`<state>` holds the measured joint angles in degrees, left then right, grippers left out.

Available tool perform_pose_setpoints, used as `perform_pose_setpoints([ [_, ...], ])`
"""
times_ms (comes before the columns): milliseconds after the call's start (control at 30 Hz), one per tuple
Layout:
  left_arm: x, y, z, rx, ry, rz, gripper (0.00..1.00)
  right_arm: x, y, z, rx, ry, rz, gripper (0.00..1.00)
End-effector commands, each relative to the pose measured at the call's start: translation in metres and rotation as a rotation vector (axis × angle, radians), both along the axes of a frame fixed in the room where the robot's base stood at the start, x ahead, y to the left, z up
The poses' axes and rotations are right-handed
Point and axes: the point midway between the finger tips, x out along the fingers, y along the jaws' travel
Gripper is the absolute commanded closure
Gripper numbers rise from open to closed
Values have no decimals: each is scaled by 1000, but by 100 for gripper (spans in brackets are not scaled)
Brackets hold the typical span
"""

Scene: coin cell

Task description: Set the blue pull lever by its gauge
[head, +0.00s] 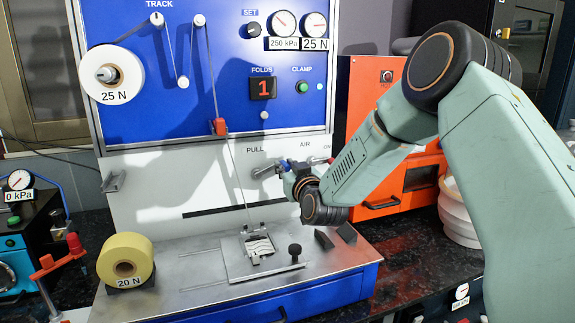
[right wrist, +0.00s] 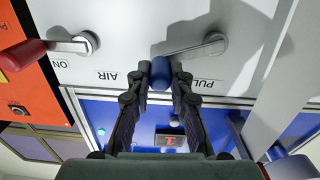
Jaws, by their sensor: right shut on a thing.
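The blue pull lever has a grey metal arm (head: 264,171) below the PULL label on the white panel. Its blue knob (right wrist: 160,72) sits between the fingertips of my right gripper (head: 288,169), which is shut on it. In the right wrist view, which is upside down, the metal arm (right wrist: 190,48) slants from its pivot to the knob. A round gauge (head: 314,24) labelled 25 N is at the top right of the blue panel, beside a gauge (head: 283,22) labelled 250 kPa. The needles are too small to read exactly. My left gripper is not in view.
A red-handled lever (right wrist: 55,47) marked ON is beside the pull lever. A white roll (head: 111,73) labelled 25 N hangs on the blue panel, with strip to a red clip (head: 219,127). A yellow roll (head: 126,262) labelled 20 N and a black knob (head: 295,249) are below.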

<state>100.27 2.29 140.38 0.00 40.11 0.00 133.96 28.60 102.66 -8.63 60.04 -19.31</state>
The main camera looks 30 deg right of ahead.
Motion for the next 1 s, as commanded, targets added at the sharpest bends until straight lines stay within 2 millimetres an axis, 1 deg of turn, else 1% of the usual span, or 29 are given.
perform_pose_setpoints([
  [33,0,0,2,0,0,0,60,1,0,4,-9,-5,-1,100],
  [533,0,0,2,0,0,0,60,1,0,3,-24,-1,-2,100],
  [567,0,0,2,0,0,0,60,1,0,3,-24,-1,-2,78],
  [600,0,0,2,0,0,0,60,1,0,3,-24,0,-1,75],
  [800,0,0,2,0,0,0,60,1,0,2,-22,2,-1,58],
  [833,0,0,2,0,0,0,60,0,0,2,-22,3,-1,57],
  [1000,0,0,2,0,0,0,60,0,0,2,-22,4,-1,57],
])
